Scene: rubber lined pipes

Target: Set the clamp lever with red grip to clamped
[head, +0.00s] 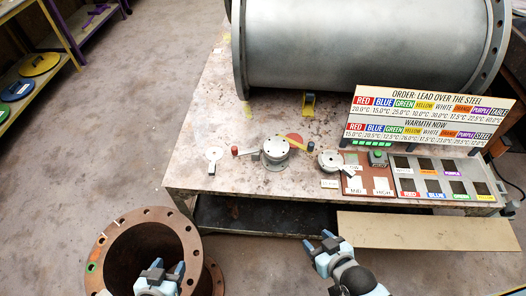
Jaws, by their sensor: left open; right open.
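A round grey metal clamp hub (276,150) stands on the worktable near its front edge. Whether that position is clamped cannot be told. My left gripper (168,266) is open and empty, over the flanged rusty pipe at the lower left. My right gripper (319,241) is open and empty, in front of the table's front edge. Both grippers are apart from the lever and nearer to me than it is.
A rusty flanged pipe (137,246) stands at lower left. A large steel pipe (365,45) lies across the table's back. A sign (428,118), a panel with coloured labels (443,178) and a dial (330,160) occupy the right. A white disc (214,155) lies left of the grip.

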